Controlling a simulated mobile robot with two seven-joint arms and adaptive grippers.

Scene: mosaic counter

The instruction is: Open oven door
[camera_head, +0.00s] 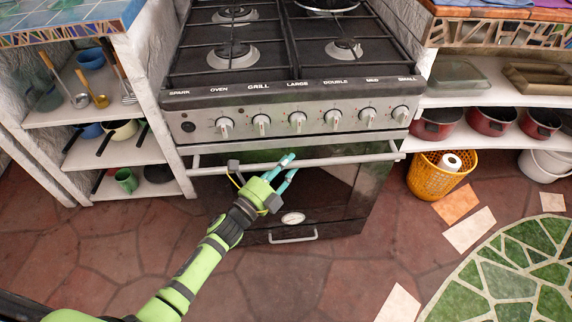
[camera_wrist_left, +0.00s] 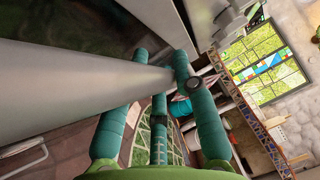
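The oven door (camera_head: 345,195) is a dark panel with a window on the front of the stove. It looks shut or nearly so; I cannot tell if there is a small gap. Its pale horizontal handle bar (camera_head: 350,160) runs across the top and also shows large in the left wrist view (camera_wrist_left: 60,98). My left gripper (camera_head: 285,172), green with teal fingers, is at the handle, left of its middle. In the left wrist view the fingers (camera_wrist_left: 160,90) are spread apart, with the bar reaching in among them. Contact is unclear. My right gripper is not in view.
A stove top with burners (camera_head: 232,52) and a row of knobs (camera_head: 297,119) sits above the door. Shelves with utensils and pots (camera_head: 120,150) stand left. Red pots (camera_head: 492,120) and an orange basket (camera_head: 437,178) are right. The floor before the door is clear.

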